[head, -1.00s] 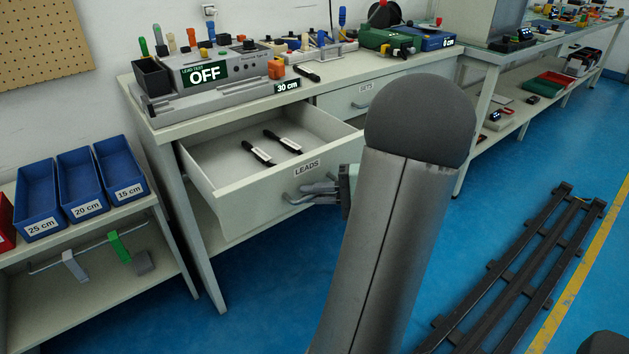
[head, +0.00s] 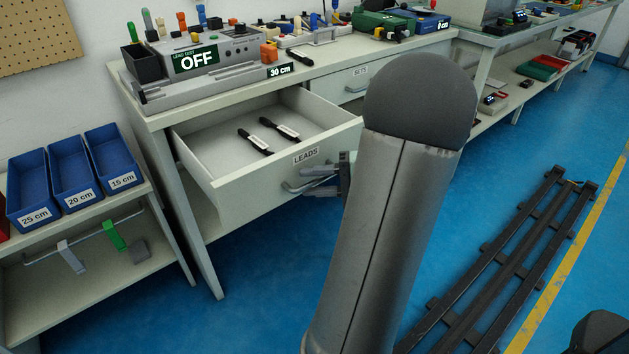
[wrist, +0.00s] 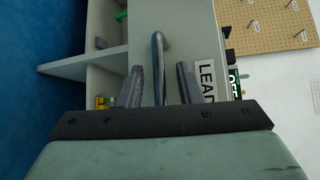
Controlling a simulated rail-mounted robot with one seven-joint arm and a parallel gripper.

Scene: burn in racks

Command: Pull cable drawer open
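The cable drawer (head: 262,184) is a light grey drawer labelled LEADS, under the left part of the workbench. It stands pulled well out, its inside showing. Two black leads with white tags (head: 255,141) lie in it. Its grey bar handle (head: 292,188) is on the front; in the wrist view the handle (wrist: 158,50) runs between my two fingers. My gripper (head: 322,180) is at the handle's right part. In the wrist view the fingers of my gripper (wrist: 160,88) are apart, with gaps on both sides of the bar. My arm hides the area right of the drawer.
A tester reading OFF (head: 200,58) and a 30 cm display (head: 280,70) stand on the bench. A shut SETS drawer (head: 358,76) is to the right. Blue bins (head: 70,190) sit on a low shelf at left. A dark rail (head: 500,260) runs along the blue floor.

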